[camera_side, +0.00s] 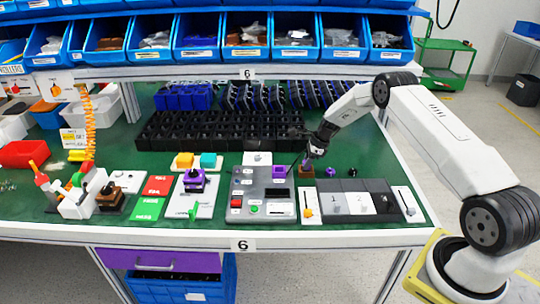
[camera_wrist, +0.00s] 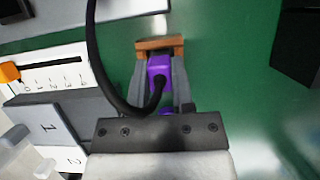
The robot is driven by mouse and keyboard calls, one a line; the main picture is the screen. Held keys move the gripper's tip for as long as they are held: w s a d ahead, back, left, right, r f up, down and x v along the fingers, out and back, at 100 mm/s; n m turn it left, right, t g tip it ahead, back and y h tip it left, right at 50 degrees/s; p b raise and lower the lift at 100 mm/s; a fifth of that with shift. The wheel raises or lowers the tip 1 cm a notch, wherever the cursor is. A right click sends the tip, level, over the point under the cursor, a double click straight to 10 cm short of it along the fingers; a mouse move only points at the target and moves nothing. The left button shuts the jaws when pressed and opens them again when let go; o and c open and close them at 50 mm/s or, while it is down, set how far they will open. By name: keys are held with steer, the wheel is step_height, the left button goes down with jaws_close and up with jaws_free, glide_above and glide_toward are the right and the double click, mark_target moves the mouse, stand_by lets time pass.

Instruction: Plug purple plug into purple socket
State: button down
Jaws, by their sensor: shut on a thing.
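My gripper (camera_side: 308,157) is at the right of the grey control panel, pointing down. In the wrist view its two fingers (camera_wrist: 160,80) are shut on the purple plug (camera_wrist: 158,70), one on each side. A black cable loops from the plug. A brown block (camera_wrist: 160,44) sits at the fingertips; it also shows below the gripper in the side view (camera_side: 306,173). I cannot tell whether the plug is seated in it or just above it. A purple square, seemingly the purple socket (camera_side: 279,172), is at the top right of the grey panel, left of my gripper.
The grey panel (camera_side: 262,192) has red and green buttons. A slider unit (camera_side: 309,205) and numbered grey tiles (camera_side: 345,203) stand in front of my gripper. A small purple knob-like part (camera_side: 330,173) stands close on the right.

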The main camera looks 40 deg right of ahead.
steer(key=shift+r, duration=0.2)
steer(key=shift+r, duration=0.85)
steer(key=s+a+r, duration=0.5)
steer(key=s+r, duration=0.6)
steer(key=s, duration=0.2)
stand_by(0.5)
